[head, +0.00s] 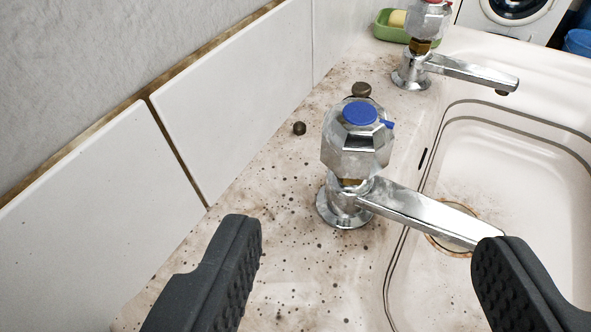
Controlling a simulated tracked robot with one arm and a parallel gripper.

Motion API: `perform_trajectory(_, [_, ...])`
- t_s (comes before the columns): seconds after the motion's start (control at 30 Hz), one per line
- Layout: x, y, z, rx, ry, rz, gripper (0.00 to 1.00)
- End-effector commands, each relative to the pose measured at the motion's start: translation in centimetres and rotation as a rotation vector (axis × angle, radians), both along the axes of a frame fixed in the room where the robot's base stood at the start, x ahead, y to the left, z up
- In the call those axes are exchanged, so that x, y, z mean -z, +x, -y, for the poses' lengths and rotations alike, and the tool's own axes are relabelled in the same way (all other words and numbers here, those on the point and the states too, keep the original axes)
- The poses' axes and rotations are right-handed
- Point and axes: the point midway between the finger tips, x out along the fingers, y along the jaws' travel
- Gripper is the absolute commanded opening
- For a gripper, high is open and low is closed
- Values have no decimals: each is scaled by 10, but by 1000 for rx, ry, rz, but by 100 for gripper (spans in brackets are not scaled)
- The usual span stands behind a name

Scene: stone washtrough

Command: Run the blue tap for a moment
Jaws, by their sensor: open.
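The blue tap (355,140) stands in the middle of the head view, on the speckled ledge of the trough.
A second chrome tap (425,55) stands farther back. A green soap dish (391,27) is behind it. White wall tiles (235,85) run along the left. The basin (510,180) opens at the right. Two small brown knobs lie behind the blue tap, one at left (299,128).

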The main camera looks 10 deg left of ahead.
Motion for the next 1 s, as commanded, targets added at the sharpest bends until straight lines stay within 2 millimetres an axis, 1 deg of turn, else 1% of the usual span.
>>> perform_trajectory(0.4, [19, 46, 1, 1, 3, -2, 62])
perform_trajectory(1.0, [41, 101, 0, 1, 4, -1, 62])
